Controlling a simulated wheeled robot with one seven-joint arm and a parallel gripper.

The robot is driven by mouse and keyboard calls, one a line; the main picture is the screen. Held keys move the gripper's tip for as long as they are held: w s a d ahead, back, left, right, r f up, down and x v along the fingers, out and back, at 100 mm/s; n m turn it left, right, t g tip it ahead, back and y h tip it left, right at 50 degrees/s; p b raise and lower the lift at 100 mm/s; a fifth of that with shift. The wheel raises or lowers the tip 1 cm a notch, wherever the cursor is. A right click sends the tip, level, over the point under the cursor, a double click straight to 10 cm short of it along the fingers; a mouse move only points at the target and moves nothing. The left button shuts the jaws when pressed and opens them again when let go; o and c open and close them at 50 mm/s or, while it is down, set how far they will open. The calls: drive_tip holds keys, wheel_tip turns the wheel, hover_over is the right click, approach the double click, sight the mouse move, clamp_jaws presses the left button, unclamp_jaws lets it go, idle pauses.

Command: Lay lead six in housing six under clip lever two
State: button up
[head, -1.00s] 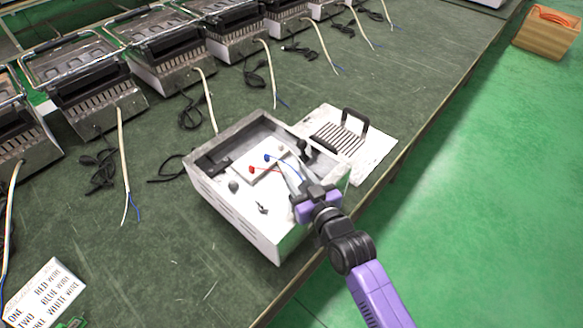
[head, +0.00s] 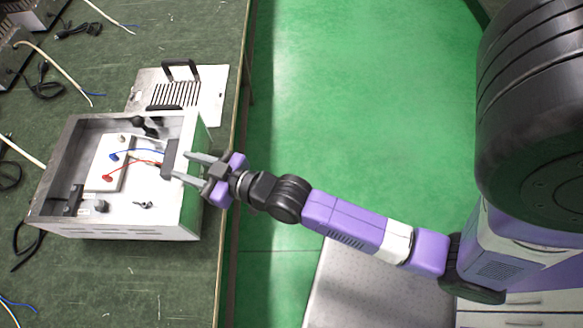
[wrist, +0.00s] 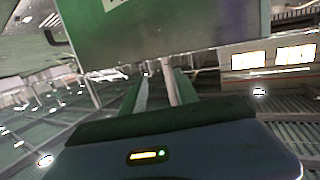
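The open white housing (head: 165,229) stands on the bench at the left of the head view. Inside is a white block (head: 97,185) with a blue clip lever (head: 114,156), a red one (head: 107,177) and a pale one (head: 122,138). A blue wire (head: 142,150) and a red wire (head: 146,162) run right from the block towards the housing's right wall. My gripper (head: 181,165) is open, its fingertips at that wall's upper edge. I see nothing held. In the wrist view the gripper (wrist: 155,82) faces a housing wall (wrist: 160,30); the wires are hidden there.
A white vented lid with a black handle (head: 200,97) lies behind the housing. Other cables and units are at the left edge. Right of the bench edge (head: 236,110) is open green floor (head: 350,90). A small black part (head: 144,205) lies inside the housing.

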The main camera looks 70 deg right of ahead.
drive_tip(key=s+a, duration=0.2)
drive_tip(key=s, duration=1.3)
drive_tip(key=shift+a+r+g, duration=0.2)
drive_tip(key=shift+a+g, duration=0.1)
drive_tip(key=shift+g, duration=0.1)
drive_tip(key=shift+o, duration=0.4)
drive_tip(key=s+a+r, duration=0.1)
drive_tip(key=s+r, duration=0.2)
drive_tip(key=s, duration=0.3)
drive_tip(key=s+a+r+y, duration=0.1)
drive_tip(key=s+r, duration=0.3)
drive_tip(key=s, duration=0.2)
drive_tip(key=shift+s+n+g, duration=0.15)
drive_tip(key=shift+n+g, duration=0.15)
drive_tip(key=shift+n, duration=0.1)
drive_tip(key=shift+r, duration=0.1)
